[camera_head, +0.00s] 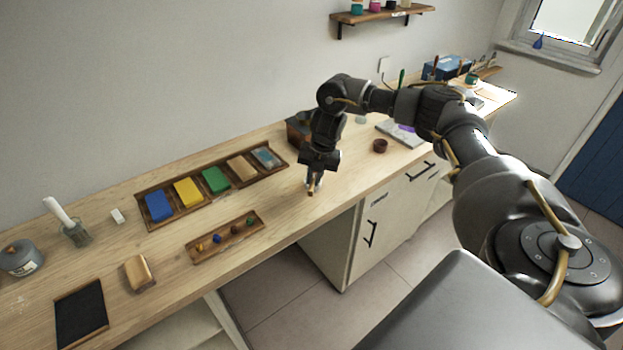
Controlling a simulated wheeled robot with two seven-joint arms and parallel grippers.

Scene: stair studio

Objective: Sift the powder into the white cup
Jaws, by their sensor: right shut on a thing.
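My right gripper (314,184) reaches down over the bench and is shut on a small tan-brown thing (311,193), mostly hidden between the fingers. I cannot tell what that thing is, or whether it touches the bench. I see no sifter or powder that I can make out clearly. A small pale thing (361,119) stands behind my right arm, partly hidden; I cannot tell whether it is the white cup. My left gripper is out of view.
A wooden tray (142,192) holds coloured blocks; a smaller tray (199,257) holds small coloured pieces. A brown bowl (380,146) and a dark wooden box (297,131) stand near my arm. A grey pot (20,258) is at the far left. Bare bench lies around the gripper.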

